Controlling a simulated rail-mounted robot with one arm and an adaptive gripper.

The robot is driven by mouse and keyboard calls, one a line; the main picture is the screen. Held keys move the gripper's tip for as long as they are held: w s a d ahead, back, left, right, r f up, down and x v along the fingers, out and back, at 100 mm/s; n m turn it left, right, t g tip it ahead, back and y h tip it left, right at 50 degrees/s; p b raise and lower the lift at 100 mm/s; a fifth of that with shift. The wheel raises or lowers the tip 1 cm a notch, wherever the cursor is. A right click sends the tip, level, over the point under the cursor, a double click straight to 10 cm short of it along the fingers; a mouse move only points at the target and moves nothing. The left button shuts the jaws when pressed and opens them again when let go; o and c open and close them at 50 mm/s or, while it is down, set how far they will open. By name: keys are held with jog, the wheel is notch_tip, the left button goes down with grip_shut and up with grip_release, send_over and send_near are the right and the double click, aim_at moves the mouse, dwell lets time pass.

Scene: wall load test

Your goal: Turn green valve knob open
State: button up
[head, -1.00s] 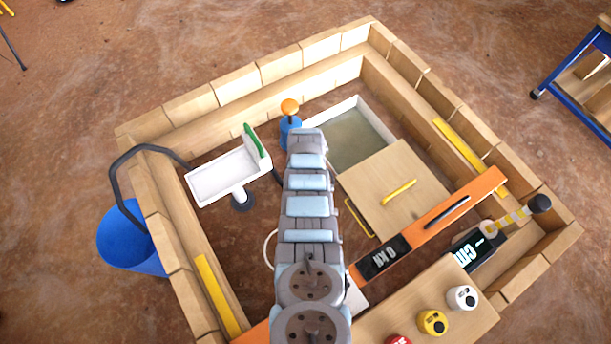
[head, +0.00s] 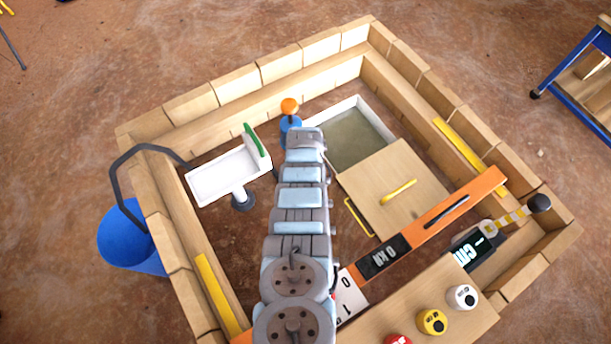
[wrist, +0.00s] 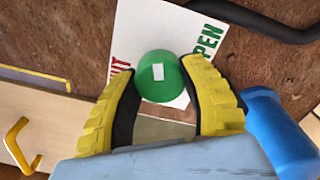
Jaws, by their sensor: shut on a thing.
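The green valve knob (wrist: 160,77) is a round cap with a small white mark on its top, seen in the wrist view in front of a white card (wrist: 150,28). The card has partly covered lettering, red ending in "UT" at the left and green "PEN" at the right. My gripper (wrist: 160,88) has its two yellow, ribbed fingers on either side of the knob, shut on it. In the head view my own arm hides the gripper and the knob.
A blue object (wrist: 280,132) stands close to my right finger in the wrist view, and a dark pipe (wrist: 255,20) runs above. In the head view, a white basin (head: 222,178) and a wooden lid (head: 385,180) flank my arm. Timber walls (head: 230,82) enclose the area.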

jog(key=m, duration=0.5)
jog(key=shift+f+m, duration=0.1)
jog(key=shift+m, duration=0.2)
jog(key=shift+m+b, duration=0.65)
jog(key=shift+m, duration=1.15)
jog(key=o, duration=1.2)
jog(key=shift+o, duration=0.2)
